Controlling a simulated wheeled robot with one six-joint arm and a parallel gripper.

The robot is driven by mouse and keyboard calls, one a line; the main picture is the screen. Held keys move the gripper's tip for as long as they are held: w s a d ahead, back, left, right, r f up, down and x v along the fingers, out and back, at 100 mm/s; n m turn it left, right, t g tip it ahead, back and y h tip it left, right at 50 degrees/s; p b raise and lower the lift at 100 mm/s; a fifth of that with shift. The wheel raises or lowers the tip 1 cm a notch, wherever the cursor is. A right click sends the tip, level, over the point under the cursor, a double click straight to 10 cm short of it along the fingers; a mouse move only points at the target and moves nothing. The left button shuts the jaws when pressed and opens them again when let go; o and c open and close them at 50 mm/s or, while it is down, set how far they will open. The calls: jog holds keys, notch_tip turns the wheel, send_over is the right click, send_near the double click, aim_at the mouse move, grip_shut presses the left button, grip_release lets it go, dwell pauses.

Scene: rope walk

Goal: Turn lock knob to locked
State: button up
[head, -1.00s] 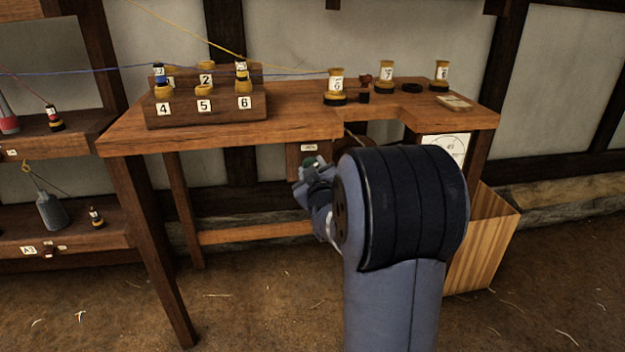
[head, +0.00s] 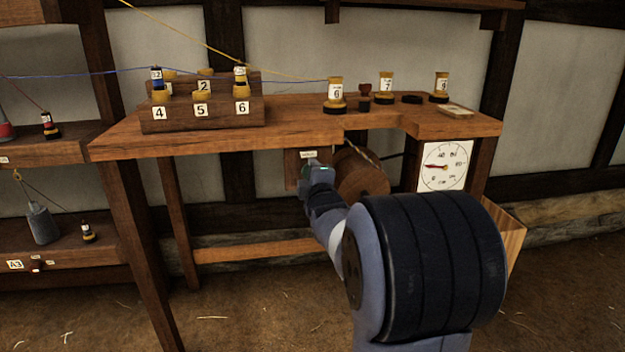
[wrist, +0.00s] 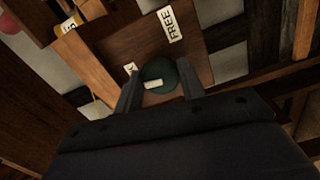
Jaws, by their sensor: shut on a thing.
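The lock knob is round and dark green with a white bar across it, and it shows in the wrist view (wrist: 160,72). It sits on a wooden board (wrist: 120,55) marked FREE (wrist: 170,23). A second small label (wrist: 130,68) is partly hidden behind a finger. My gripper (wrist: 160,92) is shut on the knob, one finger on each side. I cannot tell for sure which label the white bar points to. In the head view my gripper (head: 318,172) is at the board (head: 291,168) under the bench, largely covering the knob.
The wooden bench (head: 300,130) stands above my gripper, with a numbered spool rack (head: 205,112) and several spools on it. A wooden drum (head: 360,175) is just right of the board. A dial (head: 446,165) hangs further right. Shelves (head: 60,250) stand left.

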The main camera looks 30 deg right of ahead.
jog(key=shift+n, duration=0.7)
jog(key=o, duration=1)
jog(key=shift+c, duration=0.2)
jog(key=shift+s, duration=0.1)
jog(key=p+v, duration=0.2)
jog(key=v, duration=0.8)
jog(key=shift+s, duration=0.3)
jog(key=shift+w+a, duration=0.1)
